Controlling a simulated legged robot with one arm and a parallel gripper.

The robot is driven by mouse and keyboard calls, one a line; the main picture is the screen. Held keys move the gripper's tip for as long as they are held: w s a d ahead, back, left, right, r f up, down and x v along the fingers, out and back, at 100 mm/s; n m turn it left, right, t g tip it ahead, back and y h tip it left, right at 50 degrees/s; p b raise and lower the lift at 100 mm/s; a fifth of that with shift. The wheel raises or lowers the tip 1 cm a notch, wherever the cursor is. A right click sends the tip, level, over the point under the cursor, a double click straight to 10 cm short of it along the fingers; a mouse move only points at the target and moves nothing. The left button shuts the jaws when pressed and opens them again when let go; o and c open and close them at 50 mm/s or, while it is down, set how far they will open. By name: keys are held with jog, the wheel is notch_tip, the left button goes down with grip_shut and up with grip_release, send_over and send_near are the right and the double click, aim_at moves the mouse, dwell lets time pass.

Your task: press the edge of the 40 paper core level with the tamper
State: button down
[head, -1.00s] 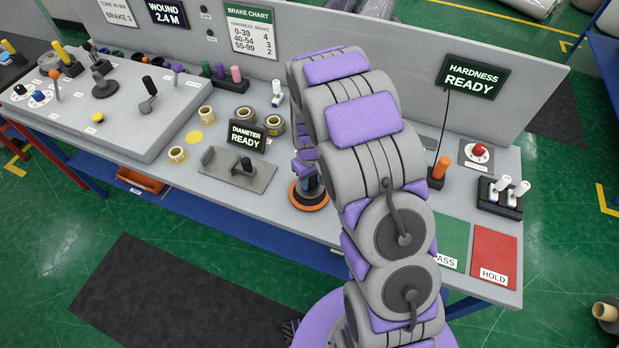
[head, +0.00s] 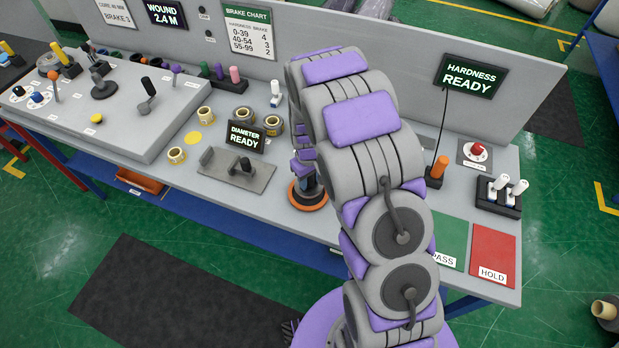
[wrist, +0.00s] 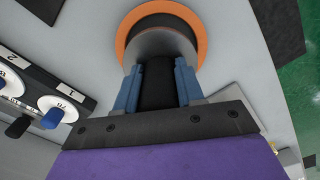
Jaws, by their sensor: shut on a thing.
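My gripper (wrist: 158,82) is shut on the black handle (wrist: 157,92) of the tamper, with a blue finger on each side. Below the handle a wide grey round part (wrist: 160,45) sits within an orange ring (wrist: 201,38). In the head view the gripper (head: 303,170) is partly behind my arm, low over the orange-rimmed round base (head: 308,204) on the bench. Whether a core lies under the tamper, and whether its edge is level, is hidden. Several short paper cores (head: 206,114) stand on the bench to the left; their numbers are too small to read.
Left of the ring is a grey plate with a black knob (head: 245,165), behind it a "DIAMETER READY" display (head: 244,136). A sloped control panel (head: 130,125) fills the bench's left. Green and red pads (head: 493,250), an orange-topped peg (head: 438,168) and white-handled switches (head: 498,193) are right.

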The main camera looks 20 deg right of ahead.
jog(key=shift+a+r+p, duration=0.15)
jog(key=shift+r+p, duration=0.15)
jog(key=shift+r, duration=0.55)
jog(key=shift+r+p, duration=0.9)
jog(key=shift+r, duration=2.2)
jog(key=shift+r+p, duration=0.75)
jog(key=shift+r, duration=1.75)
